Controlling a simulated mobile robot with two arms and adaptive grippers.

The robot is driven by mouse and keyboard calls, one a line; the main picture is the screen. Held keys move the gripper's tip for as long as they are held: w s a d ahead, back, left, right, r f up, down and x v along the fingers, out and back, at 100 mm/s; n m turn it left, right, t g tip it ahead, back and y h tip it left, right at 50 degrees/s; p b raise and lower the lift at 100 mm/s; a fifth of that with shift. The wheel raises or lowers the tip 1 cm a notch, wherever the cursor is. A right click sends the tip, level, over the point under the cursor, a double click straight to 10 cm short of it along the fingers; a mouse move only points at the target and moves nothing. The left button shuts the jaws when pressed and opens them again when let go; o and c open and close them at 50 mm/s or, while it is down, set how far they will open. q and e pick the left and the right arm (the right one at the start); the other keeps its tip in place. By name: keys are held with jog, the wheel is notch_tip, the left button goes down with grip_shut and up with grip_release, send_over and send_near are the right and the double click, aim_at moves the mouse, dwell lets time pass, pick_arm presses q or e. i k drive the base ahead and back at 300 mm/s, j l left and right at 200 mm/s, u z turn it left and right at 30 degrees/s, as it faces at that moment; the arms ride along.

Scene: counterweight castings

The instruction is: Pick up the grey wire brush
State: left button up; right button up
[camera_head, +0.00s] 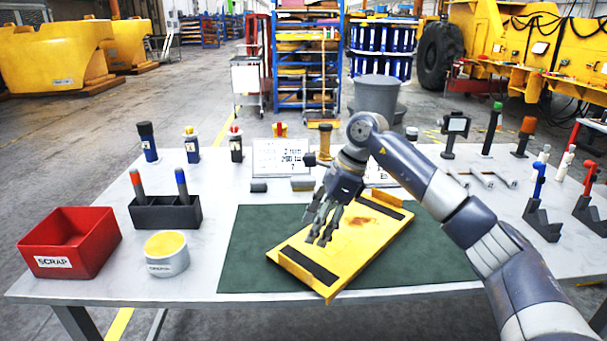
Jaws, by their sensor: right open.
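My right gripper (322,234) comes in from the right and points down over the yellow plate (355,240) on the green mat (255,235). Its fingers are apart with nothing between them. I cannot pick out the grey wire brush for sure. Two small grey pieces lie behind the mat: a dark grey block (259,186) and a lighter grey one with a tan part (302,184), just left of the gripper's wrist. Either is too small to name with certainty. My left gripper is not in view.
A red scrap bin (97,262), a round tin with a yellow top (165,263) and a dark holder with two markers (150,216) stand at the left. Bottles and a white sign (268,158) line the back. Dark stands (541,222) are at the right.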

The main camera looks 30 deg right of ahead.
aim_at(307, 183)
jog(key=i+l, duration=1)
jog(key=i, duration=0.15)
